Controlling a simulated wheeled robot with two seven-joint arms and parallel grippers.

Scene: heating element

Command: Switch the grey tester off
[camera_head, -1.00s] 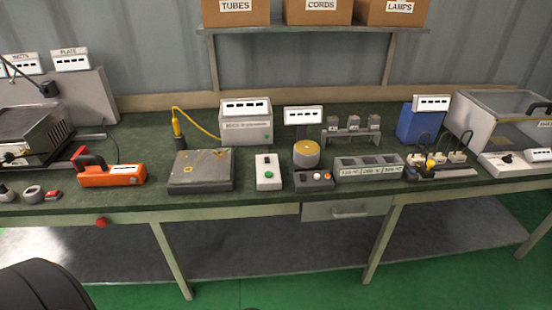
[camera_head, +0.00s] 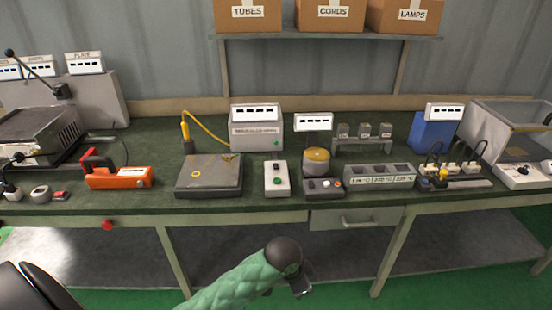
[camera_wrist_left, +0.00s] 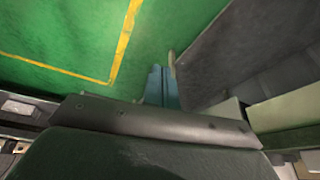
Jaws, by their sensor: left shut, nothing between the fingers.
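The grey tester is probably the light grey box (camera_head: 256,136) with a white label on top and a small green button at its lower right front. It stands at the back of the bench, and a yellow cable runs from it to a yellow-handled probe (camera_head: 186,137). My left gripper (camera_head: 302,287) is low in front of the bench, well apart from the box, at the end of a green-sleeved arm. My right gripper is not in view.
A small box with a green button (camera_head: 277,180), a grey plate block (camera_head: 209,176) and a yellow-topped cylinder (camera_head: 316,161) stand before the grey box. An orange device (camera_head: 119,178) is left. The bench's front edge and drawer (camera_head: 355,218) lie between my gripper and these.

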